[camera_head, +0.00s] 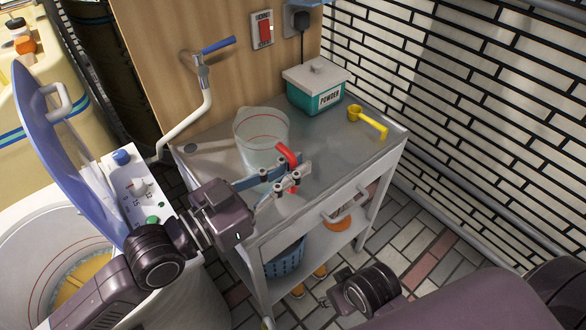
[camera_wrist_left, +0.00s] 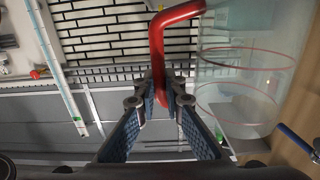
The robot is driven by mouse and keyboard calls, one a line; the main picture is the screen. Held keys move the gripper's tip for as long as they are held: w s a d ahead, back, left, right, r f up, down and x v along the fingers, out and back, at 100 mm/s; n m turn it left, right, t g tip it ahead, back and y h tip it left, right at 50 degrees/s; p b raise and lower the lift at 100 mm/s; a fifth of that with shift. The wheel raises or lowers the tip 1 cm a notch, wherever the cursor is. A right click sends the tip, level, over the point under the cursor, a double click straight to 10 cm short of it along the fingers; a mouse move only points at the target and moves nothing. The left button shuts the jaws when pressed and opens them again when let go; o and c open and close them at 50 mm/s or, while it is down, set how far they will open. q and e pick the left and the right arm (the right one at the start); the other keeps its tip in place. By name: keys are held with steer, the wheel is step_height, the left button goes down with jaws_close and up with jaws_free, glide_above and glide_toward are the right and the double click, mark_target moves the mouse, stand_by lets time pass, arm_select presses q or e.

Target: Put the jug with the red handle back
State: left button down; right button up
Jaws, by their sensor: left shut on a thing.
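The clear jug (camera_head: 258,135) with a red ring line is over the grey cart top (camera_head: 335,150). I cannot tell whether its base touches the surface. My left gripper (camera_head: 292,174) is shut on its red handle (camera_head: 286,155), on the jug's near right side. In the left wrist view, the red handle (camera_wrist_left: 158,55) runs down between the fingertips (camera_wrist_left: 163,95), and the see-through jug (camera_wrist_left: 240,95) is to the right. My right gripper is at the bottom of the head view, mostly hidden by its dark wrist; its fingers are too small to read.
A teal powder box (camera_head: 316,88) and a yellow scoop (camera_head: 368,122) are at the cart's back right. A tap (camera_head: 204,85) with a blue lever is at the left. An open washing machine (camera_head: 60,255) is left.

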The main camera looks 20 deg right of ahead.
steer(key=shift+r, duration=0.15)
arm_select(q)
steer(key=shift+f, duration=0.1)
steer(key=c, duration=2)
jaws_free()
arm_select(e)
steer(key=shift+r, duration=0.2)
arm_select(q)
steer(key=shift+a, duration=0.15)
steer(key=shift+b+v, duration=0.9)
steer(key=shift+v, duration=4.95)
arm_select(e)
steer(key=shift+v, duration=2.8)
